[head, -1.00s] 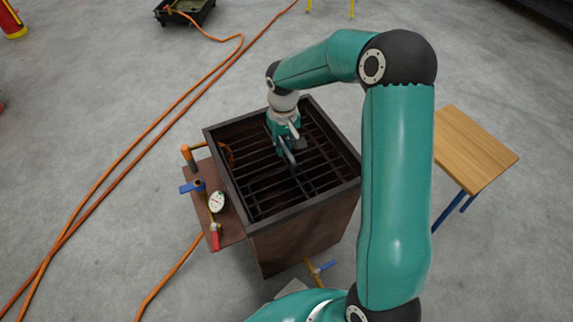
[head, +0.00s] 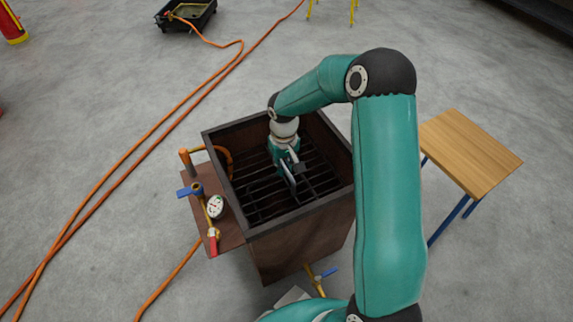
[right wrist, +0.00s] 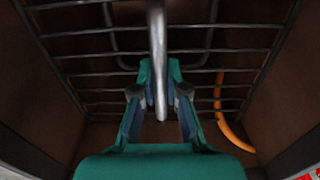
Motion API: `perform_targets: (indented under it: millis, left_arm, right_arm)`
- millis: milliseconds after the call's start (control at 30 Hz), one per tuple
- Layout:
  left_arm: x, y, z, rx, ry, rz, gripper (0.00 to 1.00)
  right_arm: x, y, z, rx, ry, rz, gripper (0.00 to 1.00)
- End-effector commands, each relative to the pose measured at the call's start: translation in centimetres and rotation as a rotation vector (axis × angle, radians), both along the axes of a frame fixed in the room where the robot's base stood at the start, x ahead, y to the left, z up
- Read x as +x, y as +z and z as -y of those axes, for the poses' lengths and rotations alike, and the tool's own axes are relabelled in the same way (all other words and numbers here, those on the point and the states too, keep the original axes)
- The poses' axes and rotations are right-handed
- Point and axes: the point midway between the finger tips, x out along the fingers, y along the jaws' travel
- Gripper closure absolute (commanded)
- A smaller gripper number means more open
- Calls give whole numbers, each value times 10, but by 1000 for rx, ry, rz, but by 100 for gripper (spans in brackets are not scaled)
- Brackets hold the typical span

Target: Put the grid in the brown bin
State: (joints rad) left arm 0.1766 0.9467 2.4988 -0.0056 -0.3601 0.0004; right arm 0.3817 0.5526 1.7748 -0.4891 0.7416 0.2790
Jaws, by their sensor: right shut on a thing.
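The brown bin (head: 300,219) is an open-topped, dark-rimmed box standing on the floor in the middle of the head view. The grid (head: 262,189), a rack of dark metal bars, lies inside its walls, below the rim. My right gripper (head: 292,184) reaches down into the bin and is shut on the grid's raised handle bar. In the right wrist view, the handle bar (right wrist: 159,60) runs between the fingers, with the grid's bars (right wrist: 85,72) behind. Whether the grid rests on anything is hidden. My left gripper is not in view.
A side shelf with a gauge (head: 215,207) and valves is fixed to the bin's left. An orange hose (head: 160,127) crosses the floor there and another enters the bin. A wooden table (head: 470,150) stands right. A black tray (head: 190,16) lies at the back.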

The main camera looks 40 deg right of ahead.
Motion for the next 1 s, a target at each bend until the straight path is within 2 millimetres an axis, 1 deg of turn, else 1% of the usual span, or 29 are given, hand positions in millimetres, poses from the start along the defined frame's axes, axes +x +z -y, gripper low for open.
perform_targets:
  millis: [67,100,233,533,667,767,1000]
  left_arm:
    - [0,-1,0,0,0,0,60]
    - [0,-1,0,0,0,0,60]
    - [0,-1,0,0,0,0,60]
    - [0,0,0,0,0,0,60]
    - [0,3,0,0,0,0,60]
    - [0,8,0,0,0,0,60]
    - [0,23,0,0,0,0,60]
  right_arm:
    - [1,0,0,-1,0,3,100]
    - [0,-1,0,0,0,0,84]
    - [0,-1,0,0,0,0,62]
    - [0,0,0,0,0,0,62]
    - [1,8,0,-1,1,2,62]
    - [1,21,0,-2,1,3,62]
    - [1,69,0,-1,1,4,62]
